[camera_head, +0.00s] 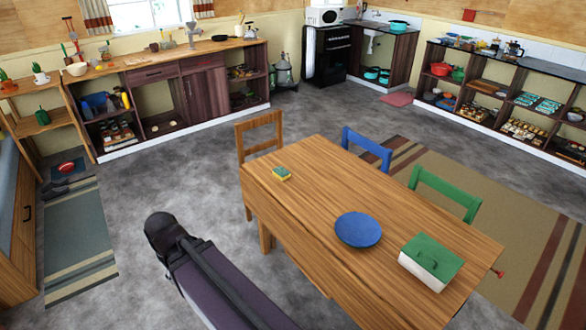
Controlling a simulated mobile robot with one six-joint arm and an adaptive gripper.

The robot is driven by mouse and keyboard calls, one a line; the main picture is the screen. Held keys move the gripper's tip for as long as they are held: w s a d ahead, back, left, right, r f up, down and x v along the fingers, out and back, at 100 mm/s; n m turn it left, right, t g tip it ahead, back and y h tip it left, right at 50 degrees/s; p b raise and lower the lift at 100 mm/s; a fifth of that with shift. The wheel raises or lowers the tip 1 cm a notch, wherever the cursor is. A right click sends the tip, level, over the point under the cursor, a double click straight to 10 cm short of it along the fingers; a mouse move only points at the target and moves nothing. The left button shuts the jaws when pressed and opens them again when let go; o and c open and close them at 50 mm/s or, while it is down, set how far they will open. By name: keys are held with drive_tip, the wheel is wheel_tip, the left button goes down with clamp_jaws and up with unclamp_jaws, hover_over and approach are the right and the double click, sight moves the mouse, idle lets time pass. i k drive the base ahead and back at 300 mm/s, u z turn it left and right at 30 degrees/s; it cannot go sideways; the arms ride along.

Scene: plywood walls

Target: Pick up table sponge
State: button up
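A small sponge (281,173), green on top and yellow on the side, lies on the wooden table (310,205) near its far left corner. Part of my arm shows at the bottom, left of the table and apart from it. My gripper is not in view. Nothing touches or covers the sponge.
A blue plate (358,230) and a green-lidded white box (430,262) stand on the table. Wooden (259,135), blue (367,150) and green (445,193) chairs stand around it. Counters and shelves line the walls. Grey floor (165,190) is clear left of the table.

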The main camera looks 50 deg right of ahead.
sight(283, 174)
drive_tip(key=z, duration=0.45)
drive_tip(key=i, duration=0.5)
drive_tip(key=z, duration=0.7)
drive_tip(key=i, duration=0.65)
drive_tip(key=z, duration=0.35)
